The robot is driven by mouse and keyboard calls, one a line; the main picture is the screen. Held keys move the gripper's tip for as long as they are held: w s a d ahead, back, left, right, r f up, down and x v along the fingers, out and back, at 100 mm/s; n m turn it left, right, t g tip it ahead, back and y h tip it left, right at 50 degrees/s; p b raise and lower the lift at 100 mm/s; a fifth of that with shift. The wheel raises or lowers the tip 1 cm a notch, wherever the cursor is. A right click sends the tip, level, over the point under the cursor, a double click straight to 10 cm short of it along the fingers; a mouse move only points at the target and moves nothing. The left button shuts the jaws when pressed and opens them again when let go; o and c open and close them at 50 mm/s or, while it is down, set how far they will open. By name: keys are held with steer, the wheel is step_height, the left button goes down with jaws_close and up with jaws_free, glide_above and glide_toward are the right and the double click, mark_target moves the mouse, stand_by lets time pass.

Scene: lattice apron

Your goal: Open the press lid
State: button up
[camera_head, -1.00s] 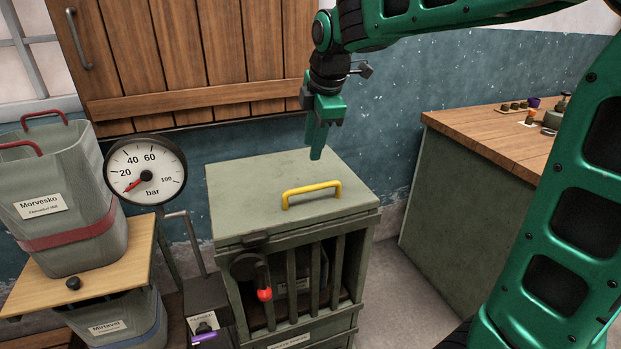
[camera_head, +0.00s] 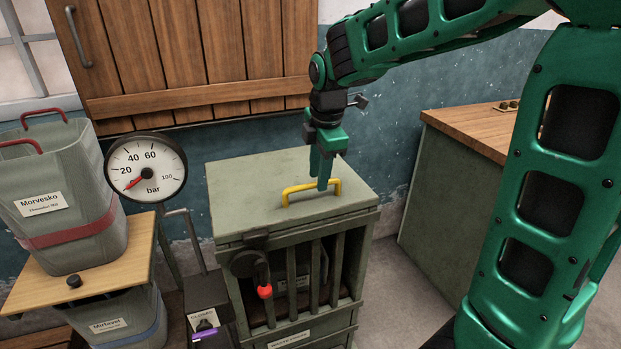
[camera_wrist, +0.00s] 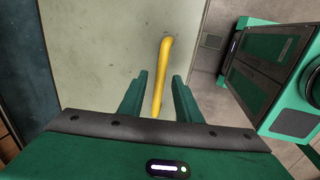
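The press is a grey-green slatted box with a flat lid (camera_head: 255,185), which lies shut on top. A yellow bar handle (camera_head: 300,190) stands on the lid. A latch lever with a red knob (camera_head: 265,291) hangs down at the box's front left. My gripper (camera_head: 322,184) is above the lid, with its fingers pointing down at the handle's right part. In the wrist view the gripper (camera_wrist: 160,98) is open, and the yellow handle (camera_wrist: 163,75) runs between its two fingers. Whether the fingers touch the handle cannot be told.
A pressure gauge (camera_head: 146,168) stands left of the press, its needle low. A small control box (camera_head: 205,310) sits below it. A wooden-topped counter (camera_head: 470,130) stands at the right, beyond a floor gap.

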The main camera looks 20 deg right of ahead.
steer(key=shift+w+f, duration=0.1)
steer(key=shift+f, duration=0.4)
